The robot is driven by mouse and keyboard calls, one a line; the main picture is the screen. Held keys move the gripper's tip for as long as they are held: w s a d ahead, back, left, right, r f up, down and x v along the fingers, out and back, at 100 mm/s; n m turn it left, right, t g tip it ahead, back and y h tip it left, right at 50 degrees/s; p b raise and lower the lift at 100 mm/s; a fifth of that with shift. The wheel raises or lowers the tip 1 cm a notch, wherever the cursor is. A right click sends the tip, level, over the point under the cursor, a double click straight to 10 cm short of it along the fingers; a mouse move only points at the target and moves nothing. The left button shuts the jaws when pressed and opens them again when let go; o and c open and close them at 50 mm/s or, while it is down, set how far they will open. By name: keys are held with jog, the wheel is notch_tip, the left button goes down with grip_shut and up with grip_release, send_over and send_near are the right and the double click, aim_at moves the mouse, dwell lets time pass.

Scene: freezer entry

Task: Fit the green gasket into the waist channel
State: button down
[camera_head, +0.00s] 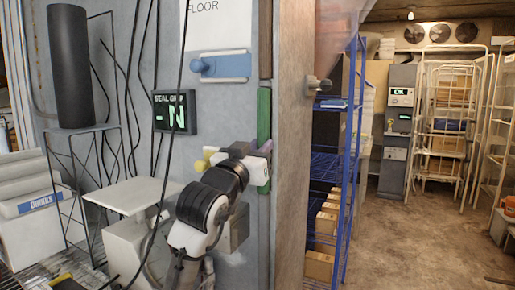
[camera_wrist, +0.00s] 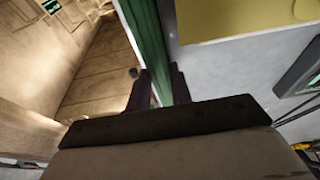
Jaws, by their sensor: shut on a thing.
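The green gasket (camera_head: 264,115) is an upright strip along the edge of the grey panel, beside the doorway. My gripper (camera_head: 262,165) is at its lower part and shut on it. In the wrist view the gasket (camera_wrist: 148,40) runs down between the two dark fingers of my gripper (camera_wrist: 160,82). My gripper hides part of the strip in the head view. The waist channel cannot be made out clearly; I cannot tell whether the gasket sits in it or only beside it.
A display marked SEAL GAP (camera_head: 175,112) with green characters is on the panel. A blue handle (camera_head: 215,66) is above it. Blue shelving (camera_head: 335,160) with boxes lies beyond. A black cable hangs before the panel.

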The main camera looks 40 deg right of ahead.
jog(key=shift+w+d, duration=0.1)
jog(key=shift+d, duration=0.15)
jog(key=c, duration=0.6)
grip_release()
jog(key=shift+d, duration=0.1)
jog(key=shift+s+a+b, duration=0.1)
jog(key=shift+s+a, duration=0.35)
jog(key=shift+a, duration=0.65)
jog(key=shift+s+a+b, duration=0.1)
jog(key=shift+s+a, duration=0.3)
jog(key=shift+a, duration=0.65)
jog(key=shift+s+a+b, duration=0.1)
jog(key=shift+s+a, duration=0.35)
jog(key=shift+a, duration=0.65)
jog(key=shift+a, duration=0.1)
jog(key=b+v, duration=0.4)
jog(key=v, duration=0.9)
jog(key=shift+s+a+f, duration=0.1)
jog(key=shift+s+a, duration=0.1)
jog(key=shift+a, duration=0.05)
